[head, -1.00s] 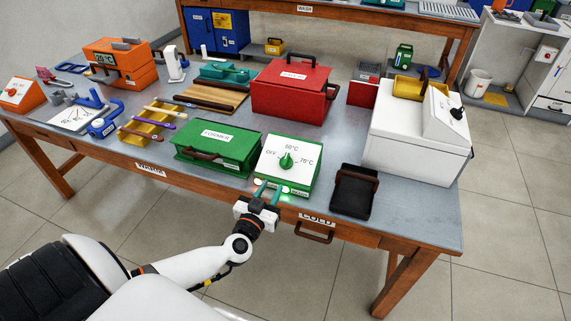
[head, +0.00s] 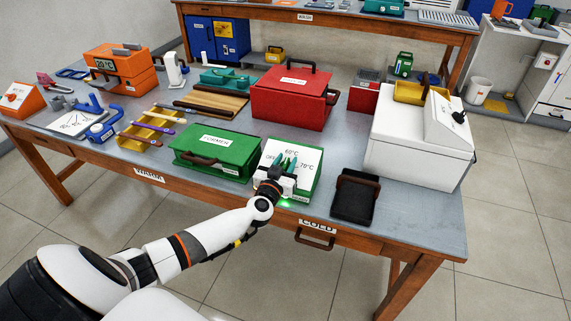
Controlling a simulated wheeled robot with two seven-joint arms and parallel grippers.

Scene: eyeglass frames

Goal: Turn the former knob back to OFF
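The green box labelled FORMER (head: 216,152) stands on the table. Right of it is its control unit with a white sloped dial face (head: 307,157) marked OFF at left, 60°C at top and 70°C at right. The green knob sits mid-face and is now largely hidden by my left gripper (head: 284,162). The gripper's teal fingers reach up over the dial face, apart, one on each side of the knob's place. Contact with the knob and its present pointing cannot be made out. A green light glows at the unit's front edge. My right gripper is not in view.
A dark tray with a brown handle (head: 355,197) sits right of the unit, and a white bath (head: 415,140) behind it. A red box (head: 291,95) stands behind the unit. The yellow tray (head: 150,132) is to the left.

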